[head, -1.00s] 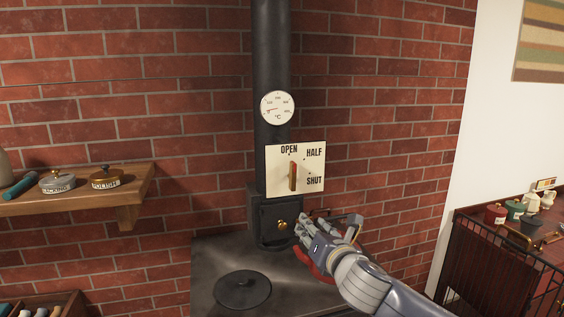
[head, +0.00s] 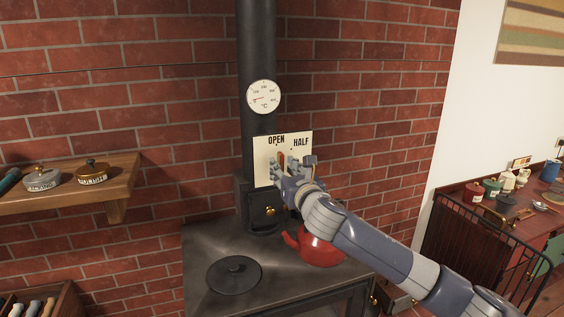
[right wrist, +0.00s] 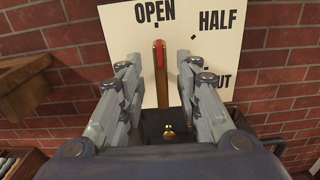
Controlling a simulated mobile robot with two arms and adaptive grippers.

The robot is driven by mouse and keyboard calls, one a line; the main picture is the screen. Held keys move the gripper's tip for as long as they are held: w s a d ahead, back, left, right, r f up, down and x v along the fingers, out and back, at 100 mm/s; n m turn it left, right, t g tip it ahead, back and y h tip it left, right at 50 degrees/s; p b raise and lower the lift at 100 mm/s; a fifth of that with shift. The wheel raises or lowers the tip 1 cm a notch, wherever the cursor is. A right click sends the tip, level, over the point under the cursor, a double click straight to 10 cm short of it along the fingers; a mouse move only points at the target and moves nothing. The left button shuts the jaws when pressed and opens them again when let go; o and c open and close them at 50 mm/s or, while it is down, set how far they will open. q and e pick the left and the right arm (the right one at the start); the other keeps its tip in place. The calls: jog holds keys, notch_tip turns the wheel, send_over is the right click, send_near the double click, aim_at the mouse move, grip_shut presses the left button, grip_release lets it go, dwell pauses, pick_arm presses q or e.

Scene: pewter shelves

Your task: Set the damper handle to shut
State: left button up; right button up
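In the right wrist view the handle (right wrist: 160,75) shows a red face and brass-coloured edge, and points up towards OPEN. My right gripper (head: 292,166) is at the plate and hides SHUT in the head view. In the right wrist view its fingers (right wrist: 159,62) are open, one on each side of the handle, with gaps between. My left gripper is not in view.
A red kettle (head: 318,246) stands on the black stove top (head: 205,247) below my right arm. A round gauge (head: 264,97) is on the pipe above the plate. A wooden shelf (head: 118,190) with tins is at left. A wire-sided counter stands at right.

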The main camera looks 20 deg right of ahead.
jog(key=shift+w, duration=0.75)
grip_shut()
jog(key=shift+d+m, duration=0.1)
jog(key=shift+m, duration=0.2)
jog(key=shift+d+f+m, duration=0.25)
jog(key=shift+f+m, duration=0.05)
jog(key=shift+m, duration=2.5)
jog(key=shift+d+f+m, duration=0.25)
jog(key=shift+f+m, duration=0.05)
jog(key=shift+m, duration=2.5)
jog(key=shift+d+f+m, duration=0.25)
jog(key=shift+f+m, duration=0.05)
jog(key=shift+m, duration=2.5)
grip_release()
